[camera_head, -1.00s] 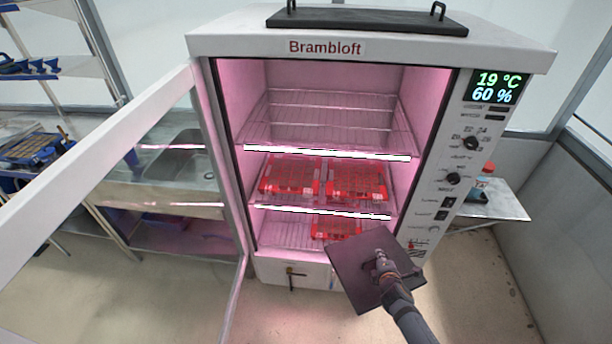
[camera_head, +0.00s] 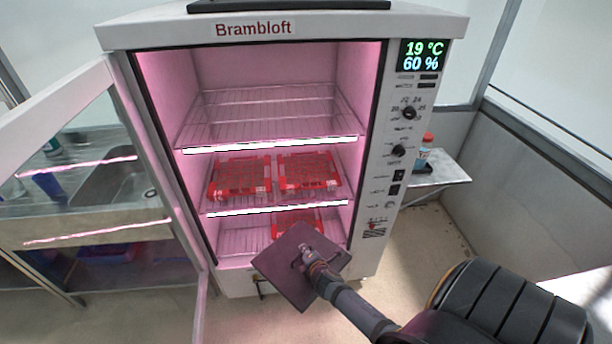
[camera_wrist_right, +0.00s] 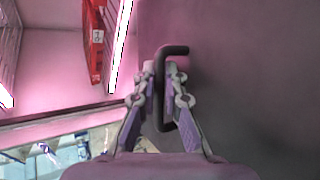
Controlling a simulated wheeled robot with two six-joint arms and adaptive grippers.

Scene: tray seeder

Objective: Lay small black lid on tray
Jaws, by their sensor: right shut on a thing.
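The small black lid (camera_head: 285,268) is a dark square plate, tilted, in front of the cabinet's lowest level in the head view. It also fills the right side of the right wrist view (camera_wrist_right: 255,80). My right gripper (camera_head: 310,262) is shut on the lid's handle (camera_wrist_right: 162,85), which sits between its fingers in the wrist view. A red tray (camera_head: 290,222) stands on the lowest level, partly hidden behind the lid. Two more red trays (camera_head: 240,178) (camera_head: 310,172) sit side by side on the middle shelf. My left gripper is not in view.
The Brambloft cabinet (camera_head: 420,25) stands open, its glass door (camera_head: 50,118) swung out to the left. The upper wire shelf (camera_head: 270,110) is empty. Bright shelf-front strips lie above the lid. A side table (camera_head: 440,175) with a bottle (camera_head: 425,145) stands at right.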

